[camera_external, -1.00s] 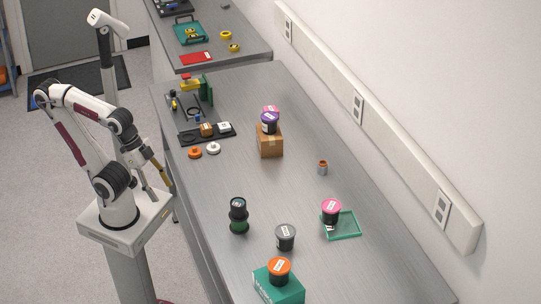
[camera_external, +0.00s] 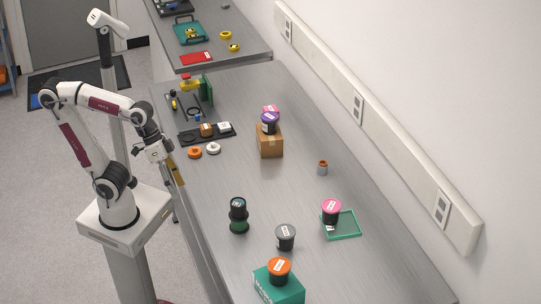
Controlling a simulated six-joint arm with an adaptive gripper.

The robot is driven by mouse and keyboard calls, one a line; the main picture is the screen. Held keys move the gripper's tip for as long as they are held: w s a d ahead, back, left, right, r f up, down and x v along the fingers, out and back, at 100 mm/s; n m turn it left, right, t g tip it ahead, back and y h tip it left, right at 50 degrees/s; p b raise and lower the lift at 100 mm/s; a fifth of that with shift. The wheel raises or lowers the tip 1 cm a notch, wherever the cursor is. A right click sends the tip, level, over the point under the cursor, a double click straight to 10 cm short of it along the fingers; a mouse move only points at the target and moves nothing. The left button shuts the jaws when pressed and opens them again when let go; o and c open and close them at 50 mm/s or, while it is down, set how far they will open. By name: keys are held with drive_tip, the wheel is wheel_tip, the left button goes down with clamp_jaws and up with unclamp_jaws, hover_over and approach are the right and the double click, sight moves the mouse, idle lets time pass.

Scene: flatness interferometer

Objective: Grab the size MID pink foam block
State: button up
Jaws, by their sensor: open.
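I cannot make out a plain pink foam block. Two things have pink tops. One is a dark round jar with a pink lid (camera_external: 331,206), standing on a green tray (camera_external: 349,236) at the right. The other pink top (camera_external: 271,110) shows behind a purple-topped dark jar (camera_external: 269,123) on a cardboard box (camera_external: 270,144). Labels on the tops are too small to read. My gripper (camera_external: 178,176) is open and empty at the table's left edge, well left of both pink tops and touching nothing that I can see.
Orange and white rings (camera_external: 213,148) lie by a black tray (camera_external: 191,139). A dark stacked jar (camera_external: 238,215), a grey-topped jar (camera_external: 285,236) and an orange-topped jar (camera_external: 279,270) on a teal box (camera_external: 291,288) stand nearer. The middle of the table (camera_external: 215,180) is clear.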

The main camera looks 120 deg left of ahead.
drive_tip(key=w+a+r+n+t, duration=0.2)
drive_tip(key=w+a+r+n, duration=0.1)
drive_tip(key=w+a+n, duration=0.85)
drive_tip(key=w+a+n+t+y, duration=0.15)
drive_tip(key=a+n, duration=0.25)
drive_tip(key=a, duration=0.8)
drive_tip(key=w+a+n+t, duration=0.1)
drive_tip(key=w+a+n, duration=0.25)
drive_tip(key=a, duration=0.75)
drive_tip(key=s+a+f+n+y, duration=0.2)
drive_tip(key=s+a+n, duration=0.35)
drive_tip(key=a, duration=0.55)
drive_tip(key=s+a+f+n+y, duration=0.2)
drive_tip(key=s+a+n, duration=0.3)
drive_tip(key=a, duration=0.5)
drive_tip(key=s+a+f+n+y, duration=0.2)
drive_tip(key=s+a+n+y, duration=0.15)
drive_tip(key=s+a, duration=0.55)
drive_tip(key=s+a+f+n, duration=0.1)
drive_tip(key=a+f+n, duration=0.1)
drive_tip(key=f, duration=0.2)
drive_tip(key=s+a+f+n+y, duration=0.1)
drive_tip(key=a+f+n, duration=0.1)
drive_tip(key=a+f, duration=0.1)
drive_tip(key=s+a+f+n, duration=0.2)
drive_tip(key=a+f, duration=0.1)
drive_tip(key=f, duration=0.2)
drive_tip(key=shift+s+a+n+g+y, duration=0.1)
drive_tip(key=shift+a+n+g+y, duration=0.2)
drive_tip(key=shift+n+g, duration=0.1)
